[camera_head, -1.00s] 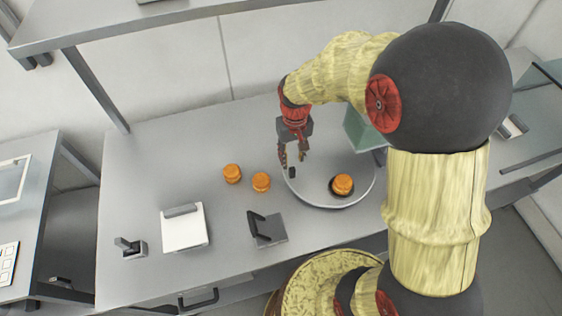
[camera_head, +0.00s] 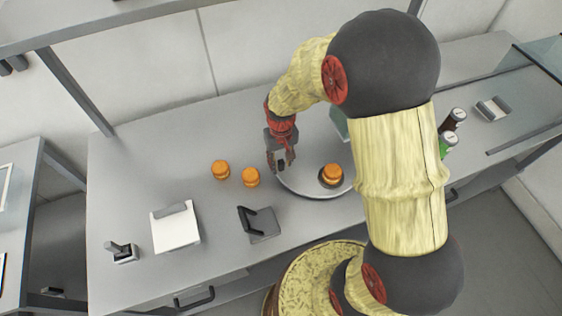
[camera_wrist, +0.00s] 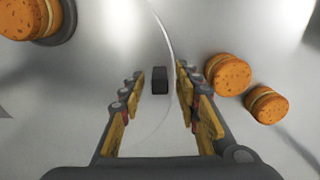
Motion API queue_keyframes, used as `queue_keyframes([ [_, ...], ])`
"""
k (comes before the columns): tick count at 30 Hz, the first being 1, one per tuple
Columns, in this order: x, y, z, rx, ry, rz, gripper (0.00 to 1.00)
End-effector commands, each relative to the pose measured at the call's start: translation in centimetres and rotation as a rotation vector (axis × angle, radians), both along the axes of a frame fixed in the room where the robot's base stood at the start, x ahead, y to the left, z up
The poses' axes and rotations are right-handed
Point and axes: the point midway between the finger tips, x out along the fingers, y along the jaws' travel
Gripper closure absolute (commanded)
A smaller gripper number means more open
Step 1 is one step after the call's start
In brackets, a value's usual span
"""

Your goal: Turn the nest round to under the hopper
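The round grey turntable (camera_head: 303,187) lies on the bench, its rim also showing in the wrist view (camera_wrist: 95,75). Its dark nest (camera_wrist: 68,28) holds an orange filled round (camera_head: 331,173) near the front right of the disc. A small black peg (camera_wrist: 160,80) stands at the turntable's left edge. My gripper (camera_head: 281,168) points down over this edge. Its fingers are open, one on each side of the peg, with gaps on both sides. The greenish, see-through hopper (camera_head: 340,122) is at the back of the turntable, partly hidden by my arm.
Two loose filled rounds (camera_head: 220,169) (camera_head: 251,177) sit on the bench left of the turntable. In front are a white plate with a grey bar (camera_head: 175,230), a dark bracket (camera_head: 262,224) and a small switch-like block (camera_head: 122,253). Bottles (camera_head: 452,121) stand at the right.

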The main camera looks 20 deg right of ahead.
Motion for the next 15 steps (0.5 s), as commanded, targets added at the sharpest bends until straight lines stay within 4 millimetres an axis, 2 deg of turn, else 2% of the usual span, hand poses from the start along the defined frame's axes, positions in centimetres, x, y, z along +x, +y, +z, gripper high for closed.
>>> queue_keyframes([
  [15,-0.01,0.00,0.01,0.000,0.000,0.000,0.98],
])
